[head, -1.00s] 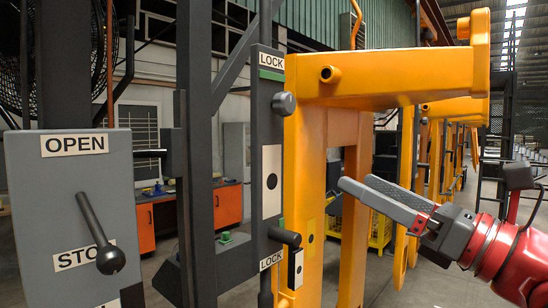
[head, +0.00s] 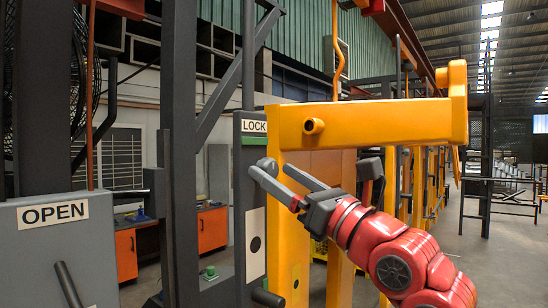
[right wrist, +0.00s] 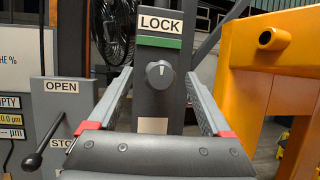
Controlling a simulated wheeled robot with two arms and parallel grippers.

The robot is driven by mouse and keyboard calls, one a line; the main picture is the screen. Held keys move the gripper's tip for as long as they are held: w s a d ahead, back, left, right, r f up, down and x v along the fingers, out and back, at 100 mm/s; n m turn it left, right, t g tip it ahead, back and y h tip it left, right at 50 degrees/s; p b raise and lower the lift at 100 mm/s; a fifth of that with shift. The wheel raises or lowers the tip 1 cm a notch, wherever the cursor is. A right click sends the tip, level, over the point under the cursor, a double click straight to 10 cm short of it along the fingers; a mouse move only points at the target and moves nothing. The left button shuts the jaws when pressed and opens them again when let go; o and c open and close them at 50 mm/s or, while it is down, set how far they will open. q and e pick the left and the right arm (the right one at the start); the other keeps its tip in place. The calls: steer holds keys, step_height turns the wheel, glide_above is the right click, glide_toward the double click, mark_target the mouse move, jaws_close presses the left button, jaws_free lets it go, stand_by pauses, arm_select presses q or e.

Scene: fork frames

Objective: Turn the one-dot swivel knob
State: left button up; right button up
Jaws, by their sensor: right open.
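The one-dot swivel knob (head: 268,164) is a round grey knob on the dark post, under a LOCK label (head: 254,126) and a green strip. Below it is a white plate (head: 255,222) with one black dot. In the right wrist view the knob (right wrist: 159,73) faces me, with a pale pointer mark near its top. My right gripper (head: 270,171) is open, its fingers pointing at the post. In the wrist view the knob appears between the two fingers; contact is not visible. My left gripper is not in view.
A grey box with an OPEN label (head: 53,213) and a black lever (head: 68,284) stands at the left. A yellow frame (head: 365,122) stands just right of the post. A second dark knob (head: 267,298) sits lower on the post.

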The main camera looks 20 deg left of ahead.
steer(key=shift+x, duration=0.85)
steer(key=shift+f, duration=0.15)
jaws_close()
